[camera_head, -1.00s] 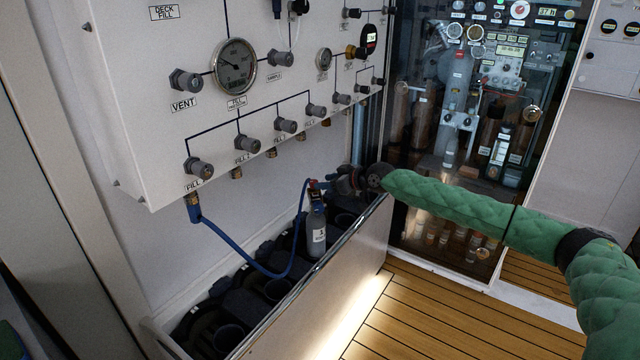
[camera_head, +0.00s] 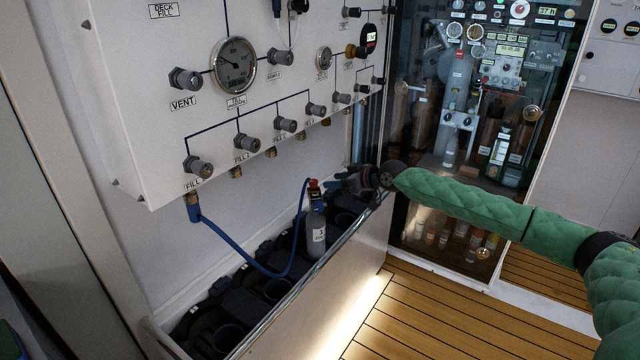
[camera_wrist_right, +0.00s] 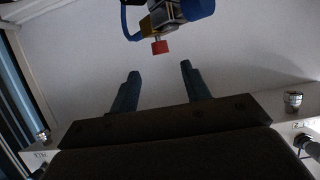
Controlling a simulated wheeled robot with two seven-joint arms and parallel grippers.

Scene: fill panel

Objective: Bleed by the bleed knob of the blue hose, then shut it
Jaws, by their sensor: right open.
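The blue hose (camera_head: 236,247) runs from the fitting under the FILL 1 knob down and across to the top of a grey bottle (camera_head: 316,236) standing in the rack. A red knob (camera_head: 313,183) sits at the hose end on the bottle top. In the right wrist view the red knob (camera_wrist_right: 160,47) hangs from a metal fitting, ahead of the fingertips and between their lines. My right gripper (camera_head: 335,184) is just right of the bottle top, its blue fingers (camera_wrist_right: 158,82) spread, empty and apart from the knob. My left gripper is in neither view.
The white fill panel (camera_head: 140,130) with gauges and several knobs overhangs the rack at the left. The rack's front wall (camera_head: 335,275) stands between the bottles and the wooden floor (camera_head: 430,320). A dark glass cabinet (camera_head: 425,180) is behind my right arm.

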